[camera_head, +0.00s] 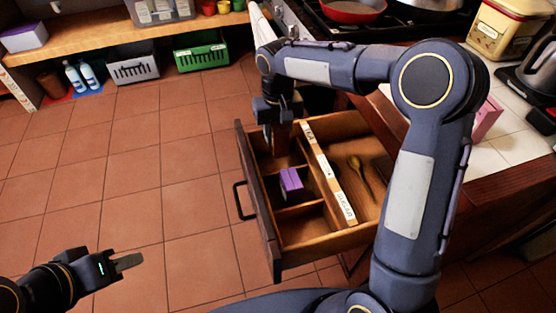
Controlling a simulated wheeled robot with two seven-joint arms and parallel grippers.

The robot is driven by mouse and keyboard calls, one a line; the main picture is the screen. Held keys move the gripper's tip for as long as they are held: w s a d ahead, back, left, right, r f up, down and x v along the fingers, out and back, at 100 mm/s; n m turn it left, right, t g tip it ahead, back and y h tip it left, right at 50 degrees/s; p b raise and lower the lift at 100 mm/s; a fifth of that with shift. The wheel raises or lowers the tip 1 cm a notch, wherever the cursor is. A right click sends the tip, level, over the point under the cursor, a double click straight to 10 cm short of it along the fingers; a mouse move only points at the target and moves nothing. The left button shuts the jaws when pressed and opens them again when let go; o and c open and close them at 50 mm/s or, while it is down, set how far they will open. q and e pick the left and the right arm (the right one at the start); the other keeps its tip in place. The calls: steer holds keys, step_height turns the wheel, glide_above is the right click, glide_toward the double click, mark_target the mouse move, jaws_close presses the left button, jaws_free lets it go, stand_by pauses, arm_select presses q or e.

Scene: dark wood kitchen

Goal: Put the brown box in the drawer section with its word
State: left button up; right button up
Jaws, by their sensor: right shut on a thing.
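An open wooden drawer (276,247) has small sections on its left side, along a divider with word labels. The label at the near end (346,207) reads SUGAR; the far label (309,134) is too small to read surely. A purple box (291,182) stands in the middle section. My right gripper (274,124) points down over the far section, shut on the brown box (281,138), which is partly hidden by the fingers. I cannot tell whether the box touches the drawer floor. My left gripper (128,262) is low at the left, away from the drawer; its opening is unclear.
A wooden spoon (360,178) lies in the drawer's right compartment. My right arm passes above the counter (510,140) and drawer. A stove with a red pan (352,10) is behind. The tiled floor left of the drawer is clear.

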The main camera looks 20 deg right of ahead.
step_height(320, 180, down, 8)
steer(key=shift+b, duration=0.65)
steer(key=o, duration=1)
steer(key=shift+f, duration=0.1)
steer(key=shift+o, duration=0.2)
